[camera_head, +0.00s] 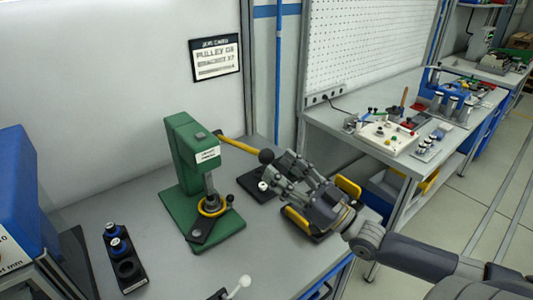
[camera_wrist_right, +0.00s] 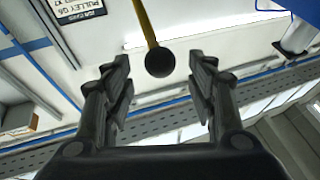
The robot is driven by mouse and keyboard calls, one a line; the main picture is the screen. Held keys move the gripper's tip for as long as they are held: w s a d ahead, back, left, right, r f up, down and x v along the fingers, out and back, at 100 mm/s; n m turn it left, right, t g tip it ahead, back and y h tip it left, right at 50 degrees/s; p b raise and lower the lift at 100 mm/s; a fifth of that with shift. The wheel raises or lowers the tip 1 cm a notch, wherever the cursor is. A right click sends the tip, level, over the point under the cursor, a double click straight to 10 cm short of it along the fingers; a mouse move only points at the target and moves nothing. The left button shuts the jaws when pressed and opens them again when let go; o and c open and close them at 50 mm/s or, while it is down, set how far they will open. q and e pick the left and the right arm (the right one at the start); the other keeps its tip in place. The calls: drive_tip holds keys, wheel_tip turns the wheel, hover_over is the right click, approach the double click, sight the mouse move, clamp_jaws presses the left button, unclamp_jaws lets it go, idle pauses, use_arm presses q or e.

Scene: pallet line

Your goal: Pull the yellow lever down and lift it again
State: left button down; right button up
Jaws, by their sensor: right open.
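The yellow lever (camera_head: 238,145) sticks out from the green press (camera_head: 184,160) to the right and slopes slightly down to a black ball knob (camera_head: 266,156). My right gripper (camera_head: 279,169) is open, its fingers pointing at the knob. In the right wrist view the knob (camera_wrist_right: 159,62) shows between the two spread fingertips, with a visible gap on each side; the yellow bar (camera_wrist_right: 147,25) runs up from it. I cannot tell how deep the knob sits between the fingers. My left gripper is not in view.
A yellow ring (camera_head: 211,207) lies on the press base. A black holder with blue-topped parts (camera_head: 118,245) stands at the left, and a white ball-ended handle (camera_head: 239,285) at the front. A small black block (camera_head: 258,186) is below my right gripper. A sign (camera_head: 215,57) hangs behind.

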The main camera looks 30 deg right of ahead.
sight(267, 154)
drive_tip(key=shift+p+x, duration=0.5)
drive_tip(key=shift+x, duration=2.15)
clamp_jaws()
